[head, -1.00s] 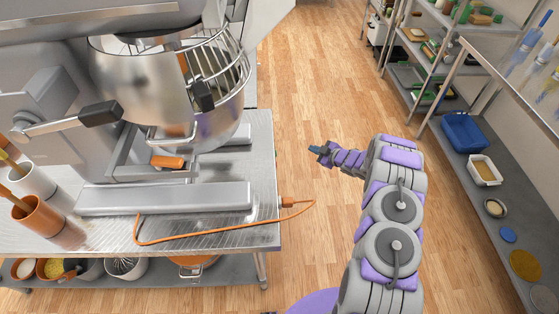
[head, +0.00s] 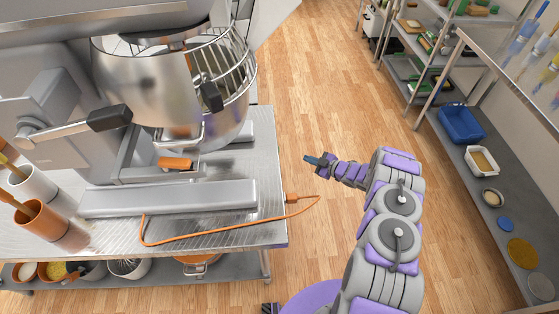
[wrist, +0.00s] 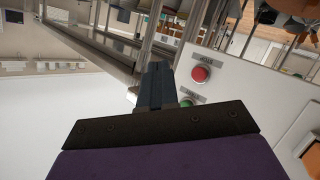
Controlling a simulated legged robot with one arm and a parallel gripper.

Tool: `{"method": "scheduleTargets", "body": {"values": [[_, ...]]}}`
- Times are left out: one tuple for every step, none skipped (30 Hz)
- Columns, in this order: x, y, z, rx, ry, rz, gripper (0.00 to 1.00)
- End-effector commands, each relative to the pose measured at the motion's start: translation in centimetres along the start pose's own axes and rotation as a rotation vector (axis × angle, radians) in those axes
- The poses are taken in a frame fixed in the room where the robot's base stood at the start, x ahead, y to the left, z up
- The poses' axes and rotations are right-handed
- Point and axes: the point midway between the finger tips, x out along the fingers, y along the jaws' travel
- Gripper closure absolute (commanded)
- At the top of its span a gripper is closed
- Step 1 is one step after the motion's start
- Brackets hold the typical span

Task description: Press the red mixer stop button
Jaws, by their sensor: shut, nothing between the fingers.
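The red button (wrist: 201,74) shows in the wrist view on a pale panel, right of my fingertips, with a small label above it that I cannot read. A green button (wrist: 186,103) sits below it, partly hidden by my gripper. My gripper (wrist: 156,72) is shut and empty, apart from the red button. In the head view my gripper (head: 311,160) is over the floor, to the right of the big metal mixer (head: 165,90) and its table. The buttons are not visible in the head view.
The steel table (head: 225,238) carries the mixer and an orange cable (head: 190,236) that loops past its right edge. Utensil cups (head: 42,222) stand at the left. Shelving (head: 480,165) lines the right side. The wooden floor between is clear.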

Motion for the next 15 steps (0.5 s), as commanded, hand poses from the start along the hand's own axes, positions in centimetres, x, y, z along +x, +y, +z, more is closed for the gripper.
{"method": "scheduleTargets", "body": {"values": [[0.3, -0.3, -0.3, 0.001, 0.001, -0.003, 1.0], [0.6, -0.5, -0.5, 0.001, 0.001, -0.003, 1.0], [0.9, -0.7, -0.8, 0.002, 0.002, -0.004, 1.0], [1.1, -0.9, -1.0, 0.002, 0.002, -0.004, 1.0], [1.4, -1.1, -1.1, 0.003, 0.002, -0.004, 1.0], [1.8, -1.4, -1.4, 0.004, 0.002, -0.004, 1.0], [2.1, -1.6, -1.6, 0.004, 0.002, -0.004, 1.0], [2.3, -1.8, -1.8, 0.004, 0.002, -0.004, 1.0], [2.7, -2.1, -2.1, 0.004, 0.002, -0.004, 1.0], [3.0, -2.3, -2.3, 0.005, 0.002, -0.004, 1.0], [3.3, -2.5, -2.5, 0.004, 0.002, -0.004, 1.0], [3.6, -2.8, -2.7, 0.003, 0.002, -0.004, 1.0], [3.8, -2.9, -2.9, 0.003, 0.002, -0.003, 1.0], [4.0, -3.0, -3.1, 0.003, 0.002, -0.002, 1.0], [4.3, -3.2, -3.3, 0.003, 0.002, -0.003, 1.0]]}}
